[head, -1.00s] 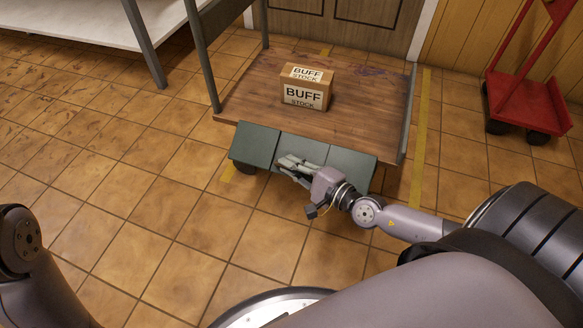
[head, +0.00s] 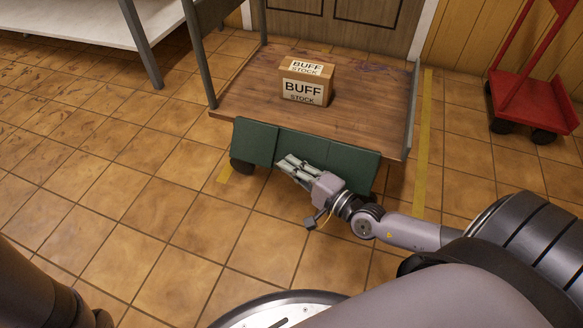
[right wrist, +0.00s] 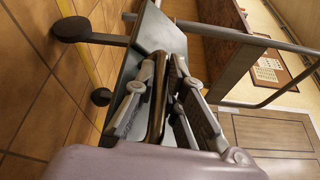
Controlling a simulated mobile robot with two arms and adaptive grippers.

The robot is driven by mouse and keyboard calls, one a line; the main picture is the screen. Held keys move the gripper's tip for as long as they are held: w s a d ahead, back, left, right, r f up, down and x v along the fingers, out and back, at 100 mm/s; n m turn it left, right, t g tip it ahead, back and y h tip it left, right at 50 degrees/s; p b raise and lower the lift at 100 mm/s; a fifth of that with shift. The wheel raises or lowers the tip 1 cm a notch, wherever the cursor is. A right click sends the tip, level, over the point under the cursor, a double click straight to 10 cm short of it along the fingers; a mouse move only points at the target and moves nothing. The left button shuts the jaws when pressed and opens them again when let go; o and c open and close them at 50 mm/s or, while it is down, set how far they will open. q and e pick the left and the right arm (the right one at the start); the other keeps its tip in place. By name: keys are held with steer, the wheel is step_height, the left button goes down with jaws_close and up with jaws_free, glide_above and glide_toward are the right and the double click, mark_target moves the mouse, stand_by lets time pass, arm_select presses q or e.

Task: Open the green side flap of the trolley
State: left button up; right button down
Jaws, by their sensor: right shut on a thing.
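The trolley (head: 350,128) has a brown wooden deck and grey posts. Its green side flap (head: 343,163) lies along the near edge of the deck and slopes steeply down and outward. The flap also shows as a grey-green panel in the right wrist view (right wrist: 160,35). My right gripper (head: 297,170) is at the middle of the flap. In the right wrist view its fingers (right wrist: 163,95) are closed around a dark, bar-like part, seemingly the flap's edge or handle. The exact contact is partly hidden. My left gripper is out of view.
A box marked "BUFF STOCK" (head: 307,82) stands on the deck. A red hand cart (head: 530,102) stands at the right, and a white shelf (head: 85,22) at the upper left. The tiled floor (head: 130,190) left of the trolley is clear.

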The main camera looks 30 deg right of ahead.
steer(key=c, duration=1.7)
jaws_free()
steer(key=shift+o, duration=0.2)
steer(key=shift+s, duration=0.1)
steer(key=v, duration=1.2)
steer(key=shift+a, duration=0.1)
